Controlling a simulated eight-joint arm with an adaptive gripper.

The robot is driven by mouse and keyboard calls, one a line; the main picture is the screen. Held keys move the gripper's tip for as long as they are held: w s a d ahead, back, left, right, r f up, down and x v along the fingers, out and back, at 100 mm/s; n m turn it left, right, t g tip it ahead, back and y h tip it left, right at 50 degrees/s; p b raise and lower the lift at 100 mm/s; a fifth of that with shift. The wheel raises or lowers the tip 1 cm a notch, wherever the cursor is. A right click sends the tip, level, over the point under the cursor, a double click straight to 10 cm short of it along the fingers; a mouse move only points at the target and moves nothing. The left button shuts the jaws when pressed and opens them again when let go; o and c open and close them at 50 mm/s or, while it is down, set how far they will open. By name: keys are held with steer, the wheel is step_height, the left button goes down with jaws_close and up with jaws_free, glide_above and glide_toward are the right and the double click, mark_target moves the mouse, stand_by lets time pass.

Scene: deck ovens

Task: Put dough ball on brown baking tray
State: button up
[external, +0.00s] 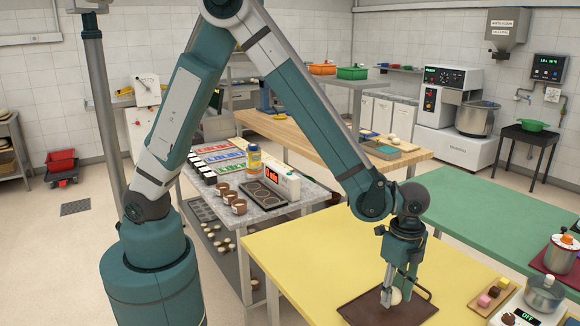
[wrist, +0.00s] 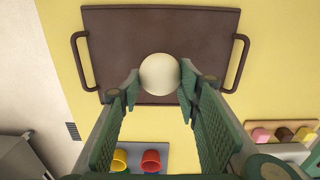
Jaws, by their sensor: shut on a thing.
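The dough ball (wrist: 160,74) is pale and round and sits between my fingertips in the wrist view. My gripper (wrist: 158,84) is shut on it, one finger on each side. In the external view my gripper (external: 393,296) points down over the brown baking tray (external: 365,310), and the dough ball shows small and partly hidden between the fingers. The tray is flat, dark brown and has two side handles; its surface (wrist: 120,35) lies behind the ball in the wrist view. I cannot tell whether the ball touches the tray.
The tray lies on a yellow table (external: 310,250). A wooden board with small pink, brown and yellow blocks (external: 490,298) and a scale (external: 525,317) with a metal pot are to the right. Red and yellow cups (wrist: 151,160) stand on a grey surface in the wrist view.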

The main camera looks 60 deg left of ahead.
mark_target(393, 302)
steer(key=shift+f, duration=0.1)
steer(key=shift+f, duration=1.8)
steer(key=shift+f+b, duration=0.15)
steer(key=shift+b, duration=0.2)
steer(key=o, duration=0.9)
steer(key=shift+r, duration=0.2)
steer(key=shift+r+p, duration=0.65)
steer(key=shift+r, duration=5.35)
